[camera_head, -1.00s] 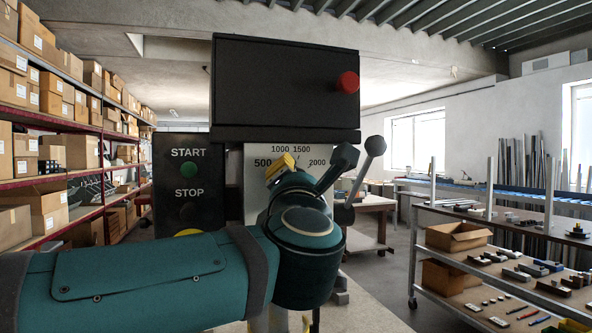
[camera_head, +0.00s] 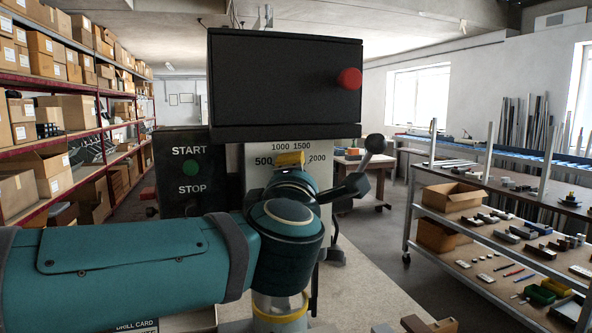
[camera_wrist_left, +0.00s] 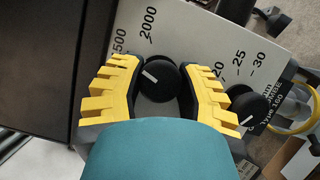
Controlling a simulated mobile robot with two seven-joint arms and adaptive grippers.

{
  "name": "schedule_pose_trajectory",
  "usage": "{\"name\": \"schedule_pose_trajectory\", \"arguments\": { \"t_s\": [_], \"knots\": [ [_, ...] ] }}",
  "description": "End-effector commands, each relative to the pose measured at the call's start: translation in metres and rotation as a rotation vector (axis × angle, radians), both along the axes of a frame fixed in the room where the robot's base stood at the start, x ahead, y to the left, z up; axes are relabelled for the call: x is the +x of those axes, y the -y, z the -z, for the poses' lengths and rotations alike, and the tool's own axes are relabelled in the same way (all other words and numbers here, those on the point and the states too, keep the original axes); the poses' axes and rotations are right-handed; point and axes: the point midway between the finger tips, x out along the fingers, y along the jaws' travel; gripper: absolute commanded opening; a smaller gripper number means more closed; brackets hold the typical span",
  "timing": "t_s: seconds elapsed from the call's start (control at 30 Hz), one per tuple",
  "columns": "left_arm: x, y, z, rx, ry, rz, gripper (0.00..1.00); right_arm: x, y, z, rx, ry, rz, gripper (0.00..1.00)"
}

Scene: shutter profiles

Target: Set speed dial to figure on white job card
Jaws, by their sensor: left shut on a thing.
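My left gripper (camera_head: 289,158) reaches the scale plate (camera_head: 258,178), marked 500, 1000, 1500 and 2000. In the left wrist view its yellow fingers (camera_wrist_left: 152,88) are shut on the black speed dial (camera_wrist_left: 160,80), one on each side. The dial's white mark points up and left there; I cannot tell exactly which figure it meets. In the head view my gripper hides the dial. The white job card (camera_head: 137,327), headed DRILL CARD, shows only its top edge at the bottom; its figure is out of view. My right gripper is not in view.
A second black knob (camera_wrist_left: 250,106) sits beside the 20, 25, 30 scale. The START/STOP panel (camera_head: 187,170) stands left of the plate. The black machine head (camera_head: 285,85) with a red button (camera_head: 349,79) overhangs it.

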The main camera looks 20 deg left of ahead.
Motion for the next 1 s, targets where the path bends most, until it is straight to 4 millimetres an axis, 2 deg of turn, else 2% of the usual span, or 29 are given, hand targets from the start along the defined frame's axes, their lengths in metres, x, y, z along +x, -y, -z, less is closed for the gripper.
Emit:
{"name": "schedule_pose_trajectory", "arguments": {
  "t_s": [0.37,0.4,0.5,0.83,1.0],
  "knots": [
    [0.000,0.000,0.000,0.004,-0.003,0.001,0.00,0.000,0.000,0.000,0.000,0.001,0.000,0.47],
    [0.000,0.000,0.000,0.004,-0.003,0.001,0.41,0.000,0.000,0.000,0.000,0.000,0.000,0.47],
    [0.000,0.000,0.000,0.004,-0.003,0.001,0.70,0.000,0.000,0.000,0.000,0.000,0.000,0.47],
    [-0.002,0.001,0.000,0.004,-0.002,0.000,0.70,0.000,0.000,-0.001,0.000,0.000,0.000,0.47],
    [-0.019,0.004,0.000,0.003,0.001,0.001,0.70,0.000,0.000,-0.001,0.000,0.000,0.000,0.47]
  ]
}}
